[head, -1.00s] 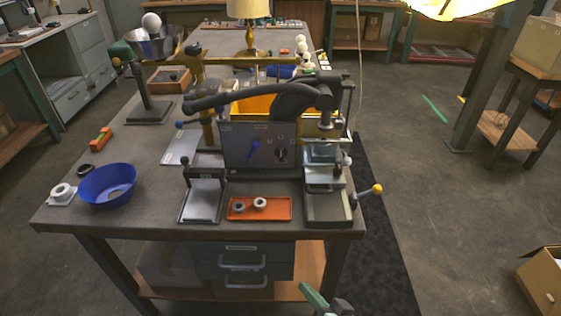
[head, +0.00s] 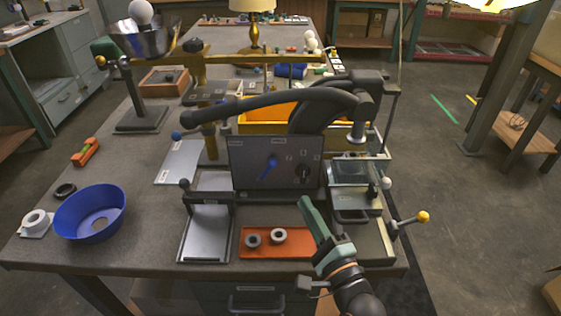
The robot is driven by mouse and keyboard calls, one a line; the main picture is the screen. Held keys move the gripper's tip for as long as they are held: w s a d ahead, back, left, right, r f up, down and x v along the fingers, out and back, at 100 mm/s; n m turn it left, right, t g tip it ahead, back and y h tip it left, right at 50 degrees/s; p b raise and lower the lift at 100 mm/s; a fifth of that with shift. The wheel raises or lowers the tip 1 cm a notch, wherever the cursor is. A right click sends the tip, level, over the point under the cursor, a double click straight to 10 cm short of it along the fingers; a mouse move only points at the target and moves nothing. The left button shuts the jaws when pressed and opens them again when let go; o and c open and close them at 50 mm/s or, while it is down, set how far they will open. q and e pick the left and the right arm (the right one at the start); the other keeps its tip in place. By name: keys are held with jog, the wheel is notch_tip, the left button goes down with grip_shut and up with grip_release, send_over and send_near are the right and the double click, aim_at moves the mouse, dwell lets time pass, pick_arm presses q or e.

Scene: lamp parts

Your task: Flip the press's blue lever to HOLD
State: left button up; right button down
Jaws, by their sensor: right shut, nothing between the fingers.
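The press's upright dark panel (head: 240,183) stands at the front middle of the bench in the head view. The blue lever (head: 269,169) is on the left half of its face and lies tilted, upper end to the right. Small pale labels are above and beside it; their words are too small to read. A dark knob (head: 303,174) is to the right of the lever. My right gripper (head: 307,204), with pale green fingers, is shut and empty. It appears below and to the right of the lever, apart from it. My left gripper is out of view.
An orange tray (head: 252,250) with two grey rings lies below the panel. A blue bowl (head: 62,210) is at the left. A yellow-knobbed handle (head: 423,217) sticks out at the right edge.

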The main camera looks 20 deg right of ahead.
aim_at(282, 161)
jog(key=shift+w, duration=0.1)
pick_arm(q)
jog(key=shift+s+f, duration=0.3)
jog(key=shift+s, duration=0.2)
pick_arm(e)
jog(key=w, duration=0.3)
jog(key=w+r, duration=0.1)
jog(key=w, duration=0.2)
jog(key=w+a, duration=0.1)
jog(key=w, duration=0.2)
jog(key=shift+r, duration=0.2)
jog(key=shift+w, duration=0.25)
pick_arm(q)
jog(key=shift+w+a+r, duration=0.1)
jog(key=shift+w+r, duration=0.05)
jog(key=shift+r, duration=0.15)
pick_arm(e)
jog(key=shift+w+r, duration=0.1)
